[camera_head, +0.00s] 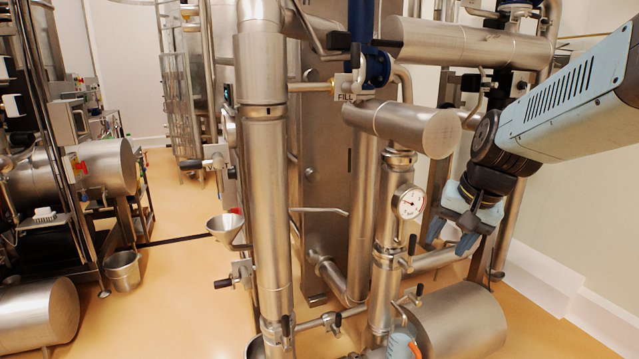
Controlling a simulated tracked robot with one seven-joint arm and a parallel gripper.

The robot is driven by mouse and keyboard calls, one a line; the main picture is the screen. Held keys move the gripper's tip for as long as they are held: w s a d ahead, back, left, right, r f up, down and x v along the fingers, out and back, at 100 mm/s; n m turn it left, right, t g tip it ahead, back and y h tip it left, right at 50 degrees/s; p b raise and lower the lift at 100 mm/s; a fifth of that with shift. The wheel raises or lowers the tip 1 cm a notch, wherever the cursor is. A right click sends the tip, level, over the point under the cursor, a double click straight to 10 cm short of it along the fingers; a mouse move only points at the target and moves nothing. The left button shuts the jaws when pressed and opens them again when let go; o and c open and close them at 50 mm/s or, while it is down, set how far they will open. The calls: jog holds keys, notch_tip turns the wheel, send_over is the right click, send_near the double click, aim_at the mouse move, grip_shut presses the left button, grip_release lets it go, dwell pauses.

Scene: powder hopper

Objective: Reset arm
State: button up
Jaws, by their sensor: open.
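My gripper (452,243) is at the right of the head view, at the end of my light blue arm, which enters from the right edge. Its two blue fingers point down and stand apart, with nothing between them. It hangs in front of steel pipes, to the right of a round dial gauge (410,203). A horizontal steel cylinder (455,318) lies below it. I cannot tell how far the fingers are from the pipes behind.
A thick vertical steel pipe (265,190) stands in the middle. A steel funnel (226,226) is to its left, and a steel bucket (123,270) stands farther left on the floor. Capped pipes (430,131) fill the centre right. Open orange floor (175,290) shows at left centre.

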jog(key=s+r+n+t+h, duration=0.1)
jog(key=s+r+n, duration=0.3)
jog(key=s, duration=0.5)
jog(key=shift+a+t+h, duration=0.2)
jog(key=shift+t+h, duration=0.1)
jog(key=shift+s+d+r+n, duration=0.1)
jog(key=shift+s+r+n, duration=0.15)
jog(key=shift+s, duration=0.2)
jog(key=shift+c, duration=0.7)
